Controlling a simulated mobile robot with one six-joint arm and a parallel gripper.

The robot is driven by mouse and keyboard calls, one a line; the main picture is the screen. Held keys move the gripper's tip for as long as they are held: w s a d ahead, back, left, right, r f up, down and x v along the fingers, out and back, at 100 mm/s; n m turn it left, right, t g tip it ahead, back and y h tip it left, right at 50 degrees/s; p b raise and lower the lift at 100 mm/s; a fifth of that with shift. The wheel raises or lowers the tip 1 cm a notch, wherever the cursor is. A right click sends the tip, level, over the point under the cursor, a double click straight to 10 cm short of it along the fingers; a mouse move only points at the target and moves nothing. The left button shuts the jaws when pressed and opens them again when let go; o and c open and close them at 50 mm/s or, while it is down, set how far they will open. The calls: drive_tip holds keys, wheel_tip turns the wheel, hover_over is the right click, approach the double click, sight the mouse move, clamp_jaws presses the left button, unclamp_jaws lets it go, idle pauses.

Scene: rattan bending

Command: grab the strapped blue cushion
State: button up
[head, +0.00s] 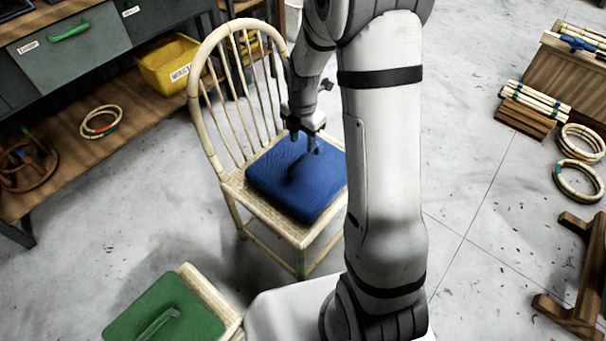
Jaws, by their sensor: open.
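The blue cushion (282,190) lies flat on the woven seat of a rattan chair (232,184) in the middle of the head view. A dark raised shape on its top looks like the strap, but shadow blurs it. My gripper (306,142) is over the back part of the cushion, pointing down, with its jaws open and nothing seen between them. I cannot tell whether the fingertips touch the cushion or strap. My arm hides the cushion's right edge.
The chair's curved spindle back (206,80) stands left of my gripper. A green cushion (165,312) with a strap lies at the front left. A yellow bin (172,66) sits on a low shelf. Rattan coils (578,180) lie at right. Floor between is mostly clear.

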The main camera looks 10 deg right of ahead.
sight(304, 153)
wheel_tip(304, 153, down, 8)
drive_tip(key=b, duration=0.3)
drive_tip(key=shift+d+r, duration=0.15)
drive_tip(key=shift+r, duration=0.2)
drive_tip(key=shift+s, duration=0.1)
clamp_jaws()
